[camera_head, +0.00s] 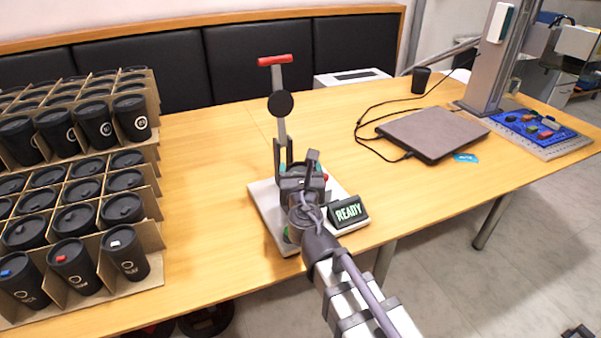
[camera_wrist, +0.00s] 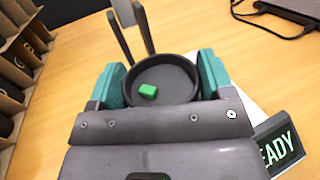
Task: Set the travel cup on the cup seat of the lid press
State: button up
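The travel cup (camera_wrist: 165,72) shows from above in the wrist view as a round dark top with a small green tab. The teal fingers of my gripper (camera_wrist: 163,82) lie against its left and right sides. In the head view my gripper (camera_head: 302,172) is over the base of the lid press (camera_head: 263,200) and hides most of the cup. The press has a raised lever with a red handle (camera_head: 275,60) and a round black head. The cup seat is hidden under the cup and gripper. I cannot tell whether the cup touches it.
A READY display (camera_head: 347,212) stands at the right of the press base. Crates of lidded black cups (camera_head: 75,215) fill the table's left side. A closed laptop-like slab (camera_head: 433,133), its cable and a black cup (camera_head: 421,80) are at right. Dark upright posts (camera_wrist: 132,28) stand just beyond the cup.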

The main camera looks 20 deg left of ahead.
jog(key=o, duration=0.5)
jog(key=shift+c, duration=0.2)
jog(key=shift+r, duration=0.1)
